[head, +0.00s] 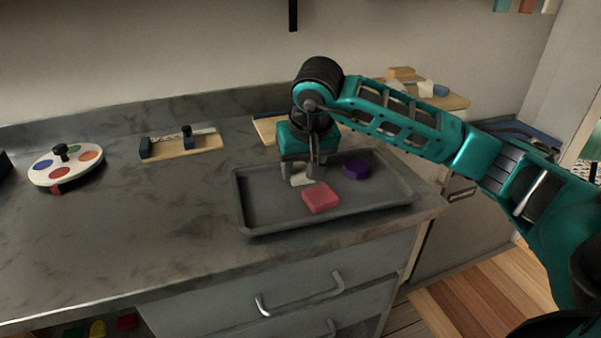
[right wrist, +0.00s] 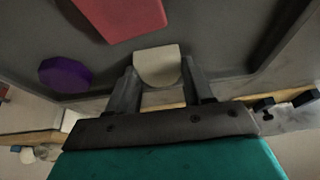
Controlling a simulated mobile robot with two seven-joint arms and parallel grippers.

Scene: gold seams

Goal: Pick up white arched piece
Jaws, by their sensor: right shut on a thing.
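The white arched piece (head: 301,178) is in the grey tray (head: 262,228), below my right gripper (head: 302,172). In the right wrist view the white arched piece (right wrist: 158,66) sits between the two fingertips of my right gripper (right wrist: 158,78), which is shut on it. In the head view the fingers partly hide it. Whether it touches the tray floor or is just above it I cannot tell. My left gripper is not in view.
A pink block (head: 320,198) and a purple piece (head: 356,169) lie in the tray close to my right gripper. A round palette with coloured spots (head: 66,166) and a wooden board with dark posts (head: 183,146) stand to the left. The counter's front left is clear.

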